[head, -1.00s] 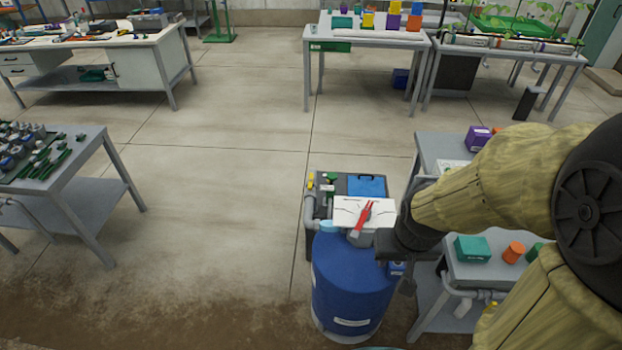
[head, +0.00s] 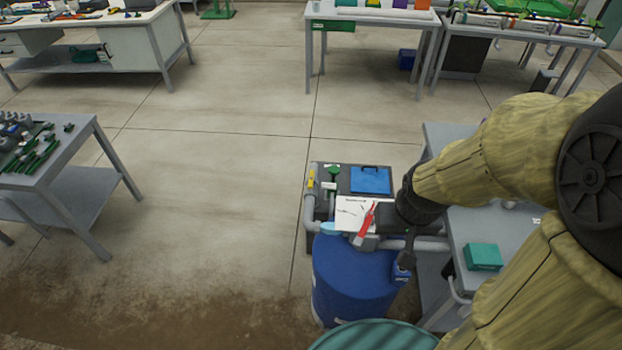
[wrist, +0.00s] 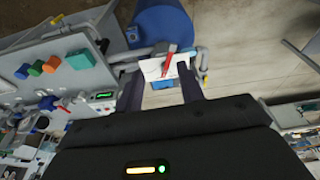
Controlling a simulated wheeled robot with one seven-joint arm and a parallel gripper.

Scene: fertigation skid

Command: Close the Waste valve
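A red lever handle (head: 366,221) sits at a white label plate (head: 350,212) on the skid pipework, above the blue drum. The handle stands tilted across the plate; the plate's lettering is too small to read, so I cannot tell whether this is the Waste valve. My gripper (head: 388,215) is beside the plate, on its right, partly hidden by my wrist. In the wrist view my gripper (wrist: 159,80) has its two dark fingers apart and empty. The red handle (wrist: 168,64) and plate (wrist: 152,70) show between and beyond the fingertips; contact is not visible.
A blue drum (head: 352,278) stands just below the valve. A yellow handle (head: 311,178), a green handle (head: 333,174) and a blue lid (head: 371,180) are behind it. A grey bench (head: 508,232) with a teal box (head: 484,257) is at right. Open floor lies left.

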